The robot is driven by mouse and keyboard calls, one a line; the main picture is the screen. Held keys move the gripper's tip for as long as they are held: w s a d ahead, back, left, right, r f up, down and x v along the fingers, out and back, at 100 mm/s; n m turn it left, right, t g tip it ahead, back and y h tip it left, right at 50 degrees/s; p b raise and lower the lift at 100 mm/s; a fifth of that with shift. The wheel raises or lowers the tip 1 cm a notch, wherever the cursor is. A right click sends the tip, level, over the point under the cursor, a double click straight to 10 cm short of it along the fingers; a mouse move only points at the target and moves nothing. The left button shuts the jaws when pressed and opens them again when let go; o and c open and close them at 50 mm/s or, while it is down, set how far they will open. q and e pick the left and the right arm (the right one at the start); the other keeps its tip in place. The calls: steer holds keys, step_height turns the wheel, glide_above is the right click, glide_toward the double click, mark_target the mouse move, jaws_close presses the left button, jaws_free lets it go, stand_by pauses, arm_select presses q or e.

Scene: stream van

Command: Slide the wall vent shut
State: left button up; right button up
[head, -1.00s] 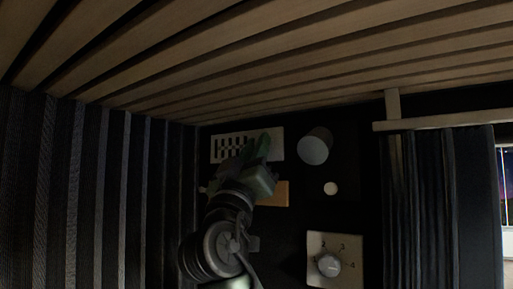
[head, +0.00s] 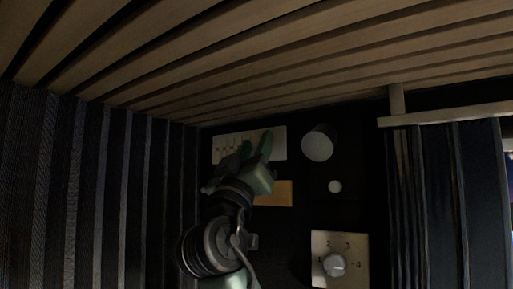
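The wall vent (head: 226,146) is a pale rectangular plate high on the dark wall, left of centre. Its slots look pale and covered, with only thin dark marks at the left; its lower middle is hidden behind my gripper. My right gripper (head: 256,146) is at the vent, fingers pointing up, with a gap between the two fingertips. It overlaps the vent's lower edge; I cannot tell whether it touches the slide. My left gripper is not in view.
A round pale cylinder (head: 318,143) sticks out right of the vent, with a small white disc (head: 335,187) below. A tan plate (head: 274,193) lies under the gripper. A numbered dial (head: 333,265) is lower right. Slatted ceiling (head: 300,60) is close above; a curtain (head: 440,200) hangs right.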

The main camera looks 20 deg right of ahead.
steer(key=shift+w, duration=0.15)
steer(key=b+v, duration=0.5)
steer(key=v, duration=0.3)
steer(key=shift+w+a, duration=0.2)
steer(key=shift+w, duration=0.1)
steer(key=shift+f, duration=0.1)
